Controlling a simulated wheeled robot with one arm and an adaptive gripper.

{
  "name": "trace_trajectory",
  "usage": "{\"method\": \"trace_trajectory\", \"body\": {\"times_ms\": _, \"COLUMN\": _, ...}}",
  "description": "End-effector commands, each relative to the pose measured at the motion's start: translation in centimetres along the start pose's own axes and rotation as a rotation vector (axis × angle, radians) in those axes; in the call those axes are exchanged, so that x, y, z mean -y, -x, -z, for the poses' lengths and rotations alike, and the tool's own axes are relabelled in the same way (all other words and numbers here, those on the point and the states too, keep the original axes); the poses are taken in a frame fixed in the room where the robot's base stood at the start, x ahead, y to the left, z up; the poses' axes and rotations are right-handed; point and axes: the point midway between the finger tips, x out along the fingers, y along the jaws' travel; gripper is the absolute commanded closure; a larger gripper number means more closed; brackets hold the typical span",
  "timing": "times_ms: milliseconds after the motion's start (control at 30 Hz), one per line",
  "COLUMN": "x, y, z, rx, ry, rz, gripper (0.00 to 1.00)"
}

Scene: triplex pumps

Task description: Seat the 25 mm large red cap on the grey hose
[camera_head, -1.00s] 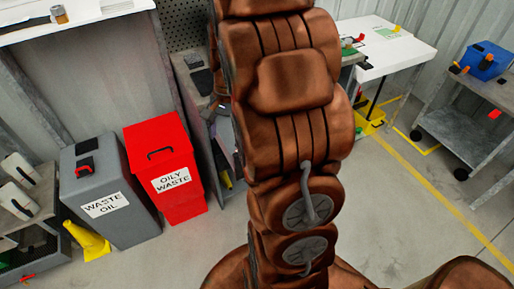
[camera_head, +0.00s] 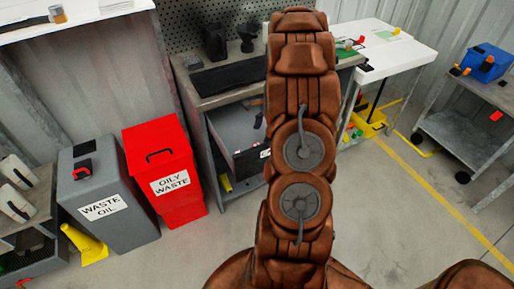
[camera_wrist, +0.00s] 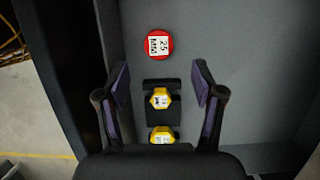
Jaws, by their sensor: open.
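The large red cap (camera_wrist: 159,44) is round with a white label reading "25 MM". It lies on a grey surface in the wrist view, beyond my fingertips and roughly centred between them. My gripper (camera_wrist: 160,82) is open, with its two dark purple-sided fingers spread apart and nothing held. In the head view my arm hides nearly all of the gripper. I cannot make out the grey hose in either view.
Two yellow hexagonal pieces (camera_wrist: 160,98) sit in line between my fingers, the nearer one partly hidden. A dark wall (camera_wrist: 78,60) edges the left. In the head view are a workbench (camera_head: 215,92), the oily waste bin (camera_head: 160,150) and the waste oil bin (camera_head: 110,225).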

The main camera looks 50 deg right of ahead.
Motion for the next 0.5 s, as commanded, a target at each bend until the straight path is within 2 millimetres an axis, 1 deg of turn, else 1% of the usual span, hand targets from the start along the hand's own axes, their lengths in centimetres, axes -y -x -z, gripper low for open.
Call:
{"method": "trace_trajectory", "body": {"times_ms": 33, "x": -0.1, "y": -0.5, "z": -0.1, "rx": 0.002, "ry": 0.000, "rz": -0.003, "gripper": 0.32}}
{"method": "trace_trajectory", "body": {"times_ms": 267, "x": -0.2, "y": -2.0, "z": -0.3, "rx": 0.004, "ry": 0.001, "rz": -0.006, "gripper": 0.32}}
{"method": "trace_trajectory", "body": {"times_ms": 500, "x": -0.2, "y": -5.2, "z": -0.4, "rx": 0.004, "ry": 0.001, "rz": -0.006, "gripper": 0.32}}
